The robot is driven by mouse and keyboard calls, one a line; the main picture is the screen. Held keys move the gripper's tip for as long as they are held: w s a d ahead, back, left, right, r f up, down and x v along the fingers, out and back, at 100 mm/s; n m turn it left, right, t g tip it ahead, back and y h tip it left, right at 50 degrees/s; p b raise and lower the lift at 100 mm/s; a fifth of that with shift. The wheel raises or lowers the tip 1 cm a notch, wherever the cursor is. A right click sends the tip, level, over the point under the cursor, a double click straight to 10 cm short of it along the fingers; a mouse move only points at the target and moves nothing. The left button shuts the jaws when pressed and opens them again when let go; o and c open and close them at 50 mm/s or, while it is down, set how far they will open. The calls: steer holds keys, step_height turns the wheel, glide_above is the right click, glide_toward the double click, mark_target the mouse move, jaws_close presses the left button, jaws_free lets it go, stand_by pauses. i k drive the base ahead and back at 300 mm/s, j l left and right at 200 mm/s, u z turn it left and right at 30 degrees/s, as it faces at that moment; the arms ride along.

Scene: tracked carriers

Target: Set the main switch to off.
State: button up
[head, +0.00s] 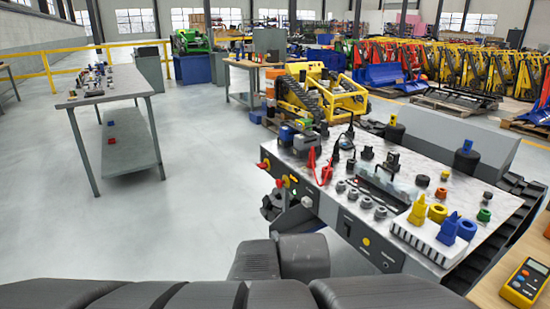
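The tracked carrier has a grey front panel (330,222) below its marble-patterned top. Small red and yellow controls (283,181) sit at the panel's left end, and a yellow round control (366,241) sits further right. I cannot tell which of these is the main switch, or its position; any labels are too small to read. My gripper (275,205) appears as a dark shape close in front of the panel's left end, beyond my dark arm links. Its fingers are not clear, so I cannot tell whether it is open or touches anything.
The carrier top (330,166) holds red clamps, dark knobs and a white rack (432,236) with yellow and blue pieces. A wooden surface with a yellow meter (525,282) is at the lower right. A long grey table (100,82) stands left; the floor between is clear.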

mark_target(263, 166)
steer(key=i+u, duration=0.35)
steer(key=i, duration=0.4)
steer(key=i+l+u, duration=0.1)
steer(key=i+u, duration=0.3)
steer(key=i, duration=0.35)
